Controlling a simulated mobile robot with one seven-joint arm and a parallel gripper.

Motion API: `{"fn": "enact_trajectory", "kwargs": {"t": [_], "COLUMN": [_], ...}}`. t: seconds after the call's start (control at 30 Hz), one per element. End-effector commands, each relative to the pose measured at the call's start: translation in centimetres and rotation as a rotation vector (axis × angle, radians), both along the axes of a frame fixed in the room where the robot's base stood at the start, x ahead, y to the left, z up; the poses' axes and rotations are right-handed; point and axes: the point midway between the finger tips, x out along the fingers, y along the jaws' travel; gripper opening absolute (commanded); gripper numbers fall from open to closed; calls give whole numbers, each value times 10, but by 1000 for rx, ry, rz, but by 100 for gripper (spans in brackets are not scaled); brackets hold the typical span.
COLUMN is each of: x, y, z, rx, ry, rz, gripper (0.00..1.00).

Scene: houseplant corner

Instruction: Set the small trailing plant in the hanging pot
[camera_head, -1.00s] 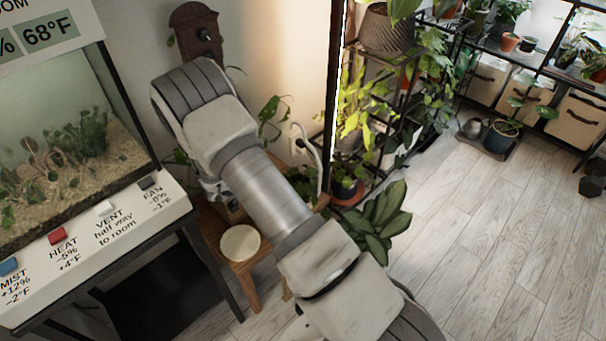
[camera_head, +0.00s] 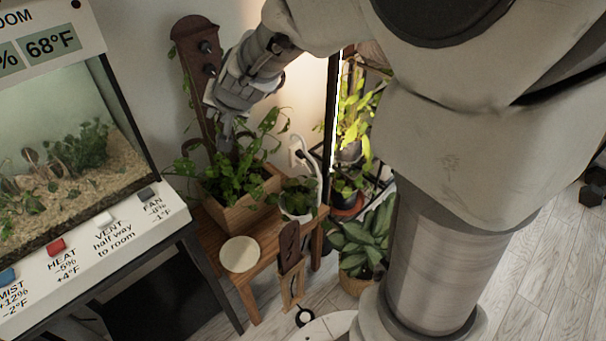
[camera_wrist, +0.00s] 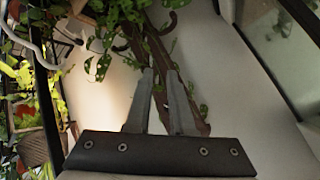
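A leafy green plant with trailing stems (camera_head: 228,182) fills a wooden box planter (camera_head: 247,212) on a small wooden bench. A smaller plant in a white pot (camera_head: 297,204) stands at the bench's right end; I cannot tell which is the task's trailing plant. My gripper (camera_head: 227,148) points down at the box plant's upper leaves. In the wrist view my gripper (camera_wrist: 161,72) has its fingers apart, with leaves (camera_wrist: 100,62) around the tips and nothing clearly held. I cannot pick out a hanging pot for certain.
A dark wooden board with hooks (camera_head: 191,68) is on the wall behind my gripper. A pale round dish (camera_head: 240,254) sits on the bench (camera_head: 262,272). The terrarium (camera_head: 70,150) stands left. A broad-leaved potted plant (camera_head: 362,240) and plant shelves are right.

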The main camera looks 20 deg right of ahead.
Motion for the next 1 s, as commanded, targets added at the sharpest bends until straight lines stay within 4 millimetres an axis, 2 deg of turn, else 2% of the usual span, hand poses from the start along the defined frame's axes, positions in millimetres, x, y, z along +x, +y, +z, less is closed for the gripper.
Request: {"fn": "enact_trajectory", "kwargs": {"t": [0.03,0.1,0.3,0.6,0.7,0.83,1.0], "x": [-16,-38,-105,-208,-236,-260,-271], "y": [-1,-1,-9,-44,-57,-70,-77], "z": [13,23,43,45,42,37,35], "rx": [-9,-29,-119,-314,-374,-429,-457], "ry": [-2,10,54,164,203,241,263], "rz": [37,91,220,318,323,322,317], "gripper": [21,21,21,21,21,21,21]}}
